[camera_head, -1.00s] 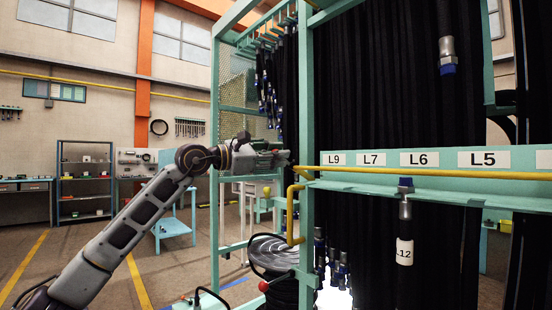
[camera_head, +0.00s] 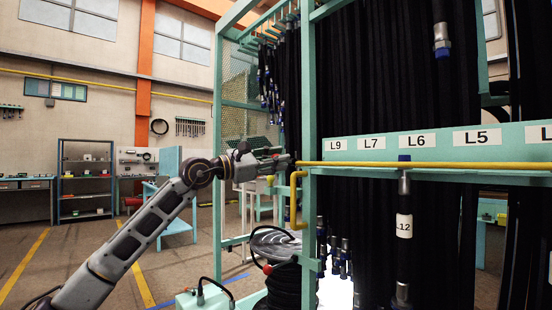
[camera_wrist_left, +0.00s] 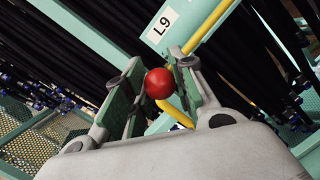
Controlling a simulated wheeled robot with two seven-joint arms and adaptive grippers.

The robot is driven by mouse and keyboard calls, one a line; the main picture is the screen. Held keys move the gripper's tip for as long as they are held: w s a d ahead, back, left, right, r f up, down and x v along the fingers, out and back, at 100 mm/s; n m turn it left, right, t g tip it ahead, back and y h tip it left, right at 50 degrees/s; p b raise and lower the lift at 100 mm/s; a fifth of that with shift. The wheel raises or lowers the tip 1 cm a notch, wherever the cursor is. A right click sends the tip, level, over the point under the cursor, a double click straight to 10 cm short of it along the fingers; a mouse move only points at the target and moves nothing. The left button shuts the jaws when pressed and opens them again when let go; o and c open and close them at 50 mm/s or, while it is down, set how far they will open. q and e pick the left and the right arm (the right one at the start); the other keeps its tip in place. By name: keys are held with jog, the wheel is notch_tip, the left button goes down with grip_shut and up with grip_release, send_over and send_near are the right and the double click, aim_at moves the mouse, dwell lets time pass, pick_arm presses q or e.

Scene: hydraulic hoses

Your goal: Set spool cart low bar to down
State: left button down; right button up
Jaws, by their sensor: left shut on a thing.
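The low bar (camera_head: 430,165), a long yellow bar, runs across the front of the teal hose rack, just below its label strip. A yellow bent bracket (camera_head: 293,200) hangs at the bar's left end. My left gripper (camera_head: 286,160) is at that left end, pointing right, and shut. In the left wrist view, a red ball knob (camera_wrist_left: 159,83) sits between its fingers, with the yellow bar (camera_wrist_left: 207,25) passing behind. How the knob joins the bar is hidden. My right gripper is not in view.
Black hoses hang behind the bar, and a hose tagged L12 (camera_head: 404,225) hangs in front of the rack. The label strip (camera_head: 440,146) is just above the bar. Floor at left is open.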

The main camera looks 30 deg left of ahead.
pick_arm(q)
jog(key=shift+f+b, duration=0.5)
jog(key=shift+f, duration=0.9)
jog(key=shift+d+f, duration=0.1)
jog(key=c, duration=1.4)
grip_release()
jog(key=shift+s+a, duration=0.1)
jog(key=shift+a, duration=0.1)
